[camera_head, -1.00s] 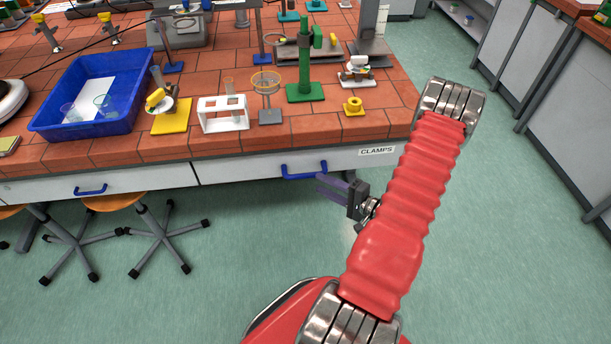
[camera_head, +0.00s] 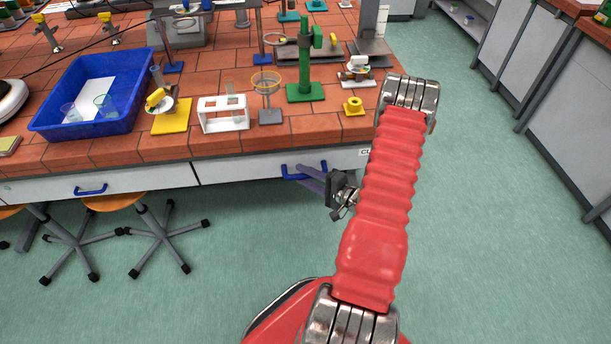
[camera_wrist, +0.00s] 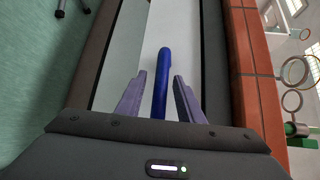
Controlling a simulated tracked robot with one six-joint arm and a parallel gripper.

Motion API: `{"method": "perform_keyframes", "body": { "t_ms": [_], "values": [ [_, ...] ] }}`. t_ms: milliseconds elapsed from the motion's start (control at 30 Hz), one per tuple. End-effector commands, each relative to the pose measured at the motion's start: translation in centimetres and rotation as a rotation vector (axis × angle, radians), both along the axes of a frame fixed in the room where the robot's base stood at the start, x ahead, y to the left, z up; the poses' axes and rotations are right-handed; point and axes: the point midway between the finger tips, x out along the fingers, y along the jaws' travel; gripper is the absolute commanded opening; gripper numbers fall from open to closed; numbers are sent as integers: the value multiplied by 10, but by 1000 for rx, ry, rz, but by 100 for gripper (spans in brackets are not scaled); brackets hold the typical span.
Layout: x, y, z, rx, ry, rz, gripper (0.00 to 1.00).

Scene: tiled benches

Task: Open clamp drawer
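The clamp drawer (camera_head: 252,167) is a white front under the tiled bench top, and it looks closed. Its label (camera_head: 364,152) is mostly hidden behind my red arm. The blue handle (camera_head: 303,170) is on this front. My gripper (camera_head: 308,178) is at the handle in the head view. In the wrist view, the blue handle (camera_wrist: 162,85) runs between the two purple fingers of my gripper (camera_wrist: 159,97). The fingers are open, one on each side of the handle, with gaps visible. The handle's near end is hidden by the gripper body.
Another drawer with a blue handle (camera_head: 91,190) is to the left. Stools (camera_head: 165,235) stand on the floor below it. The bench top holds a blue tray (camera_head: 140,110), a white rack (camera_head: 222,125) and a green stand (camera_head: 305,92). The floor to the right is clear.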

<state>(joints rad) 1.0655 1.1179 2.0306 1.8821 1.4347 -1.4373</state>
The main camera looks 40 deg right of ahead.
Motion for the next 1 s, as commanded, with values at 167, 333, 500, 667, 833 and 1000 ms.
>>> {"method": "perform_keyframes", "body": {
  "t_ms": [167,333,500,667,833,1000],
  "values": [
    [0,0,0,0,0,0,26],
    [0,0,0,0,0,0,14],
    [0,0,0,0,1,-1,2],
    [-1,0,-1,0,2,-1,0],
    [-1,0,-1,1,3,-1,0],
    [-1,1,-2,1,4,-1,0]
  ]
}}
